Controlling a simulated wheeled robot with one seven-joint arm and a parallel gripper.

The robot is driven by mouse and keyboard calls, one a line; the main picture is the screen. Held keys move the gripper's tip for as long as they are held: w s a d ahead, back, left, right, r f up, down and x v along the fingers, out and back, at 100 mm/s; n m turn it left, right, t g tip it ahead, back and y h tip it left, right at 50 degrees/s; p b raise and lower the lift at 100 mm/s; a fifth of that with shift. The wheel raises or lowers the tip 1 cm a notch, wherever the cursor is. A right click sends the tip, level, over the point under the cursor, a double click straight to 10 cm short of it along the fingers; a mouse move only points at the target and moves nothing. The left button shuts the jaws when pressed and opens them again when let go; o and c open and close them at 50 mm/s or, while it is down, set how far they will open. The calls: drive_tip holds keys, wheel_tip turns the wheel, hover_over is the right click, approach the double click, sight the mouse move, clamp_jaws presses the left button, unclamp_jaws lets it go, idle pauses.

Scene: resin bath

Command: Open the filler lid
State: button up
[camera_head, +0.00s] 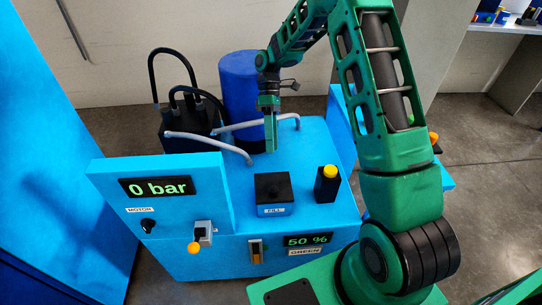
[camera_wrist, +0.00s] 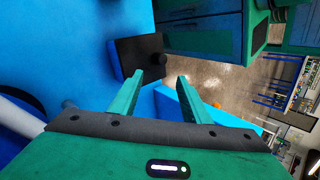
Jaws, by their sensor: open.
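The filler lid (camera_head: 273,187) is a black square cover with a small dark knob on top, lying shut on the blue filler box marked FILL (camera_head: 275,211) in the head view. In the wrist view the dark lid (camera_wrist: 136,58) shows just beyond my fingertips, with its knob near its right edge. My gripper (camera_head: 271,150) points down behind the lid, apart from it. In the wrist view my gripper (camera_wrist: 160,82) is open, with nothing between its two green fingers.
A black post with a yellow button (camera_head: 327,186) stands right of the lid. Grey hoses (camera_head: 215,147) arch over the machine top behind and left. A blue panel reading 0 bar (camera_head: 158,190) rises at left front. A dark blue cylinder (camera_head: 239,90) stands behind.

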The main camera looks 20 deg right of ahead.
drive_tip(key=v, duration=0.4)
idle(0.4)
drive_tip(key=s+d+r+m+t, duration=0.4)
drive_tip(key=s+d+r+m, duration=0.55)
drive_tip(key=s+r, duration=0.4)
drive_tip(key=s+d+m+t+h, duration=0.1)
drive_tip(key=s+d+m, duration=0.2)
drive_tip(key=s, duration=0.7)
drive_tip(key=s+d+m+t, duration=0.2)
drive_tip(key=s+m, duration=0.3)
drive_tip(key=s, duration=0.5)
drive_tip(key=shift+s+d+m+h, duration=0.35)
drive_tip(key=shift+d+h, duration=0.05)
drive_tip(key=shift+d, duration=0.35)
drive_tip(key=shift+w, duration=0.1)
